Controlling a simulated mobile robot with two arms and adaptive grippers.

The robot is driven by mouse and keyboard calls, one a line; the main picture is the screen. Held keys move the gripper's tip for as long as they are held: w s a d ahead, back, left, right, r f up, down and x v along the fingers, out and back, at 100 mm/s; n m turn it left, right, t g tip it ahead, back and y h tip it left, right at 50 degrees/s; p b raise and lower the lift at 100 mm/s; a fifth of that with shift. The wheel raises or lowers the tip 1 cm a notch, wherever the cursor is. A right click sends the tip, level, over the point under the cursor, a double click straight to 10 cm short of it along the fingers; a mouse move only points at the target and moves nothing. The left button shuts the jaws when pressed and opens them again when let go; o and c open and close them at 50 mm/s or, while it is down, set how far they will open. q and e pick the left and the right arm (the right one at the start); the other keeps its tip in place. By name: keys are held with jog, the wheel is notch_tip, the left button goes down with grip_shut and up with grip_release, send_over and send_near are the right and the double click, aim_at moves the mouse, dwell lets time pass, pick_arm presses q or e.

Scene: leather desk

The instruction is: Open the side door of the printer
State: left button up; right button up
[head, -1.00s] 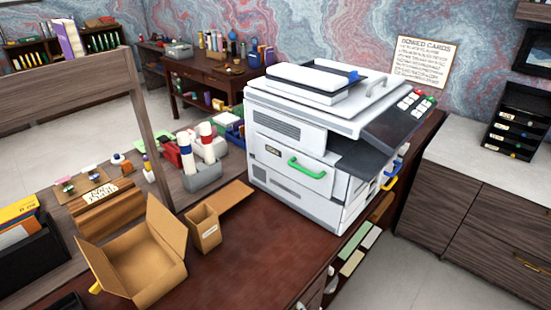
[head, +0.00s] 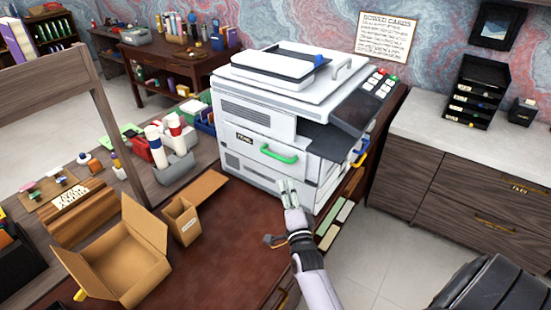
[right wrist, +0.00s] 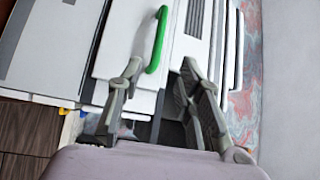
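The white printer (head: 262,178) stands at the back right of the desk. A green handle (head: 278,154) is on its front panel. A blue handle (head: 360,158) with yellow below it shows on its right side, seen at a steep angle; whether a door there is ajar I cannot tell. My right gripper (head: 287,183) is in front of the printer, below the green handle, and touches no handle. In the right wrist view my right gripper (right wrist: 160,68) has its fingers apart and nothing between them, with the green handle (right wrist: 157,40) beyond. My left gripper is not in view.
An open cardboard box (head: 122,262) and a small carton (head: 182,220) stand at the desk's left. The desk top (head: 225,240) between them and my right arm is clear. A cabinet (head: 450,190) stands across a floor gap on the right.

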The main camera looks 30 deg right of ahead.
aim_at(278, 157)
jog(key=b+x, duration=0.2)
jog(key=x, duration=0.2)
jog(key=b+x, duration=0.2)
jog(key=x, duration=0.3)
jog(key=b+x, duration=0.2)
jog(key=x, duration=0.2)
jog(key=shift+w+d+f, duration=0.1)
jog(key=shift+w+f, duration=0.15)
jog(key=shift+f, duration=0.05)
jog(key=shift+w+d+r, duration=0.2)
jog(key=shift+w, duration=0.35)
jog(key=shift+c, duration=0.4)
grip_shut()
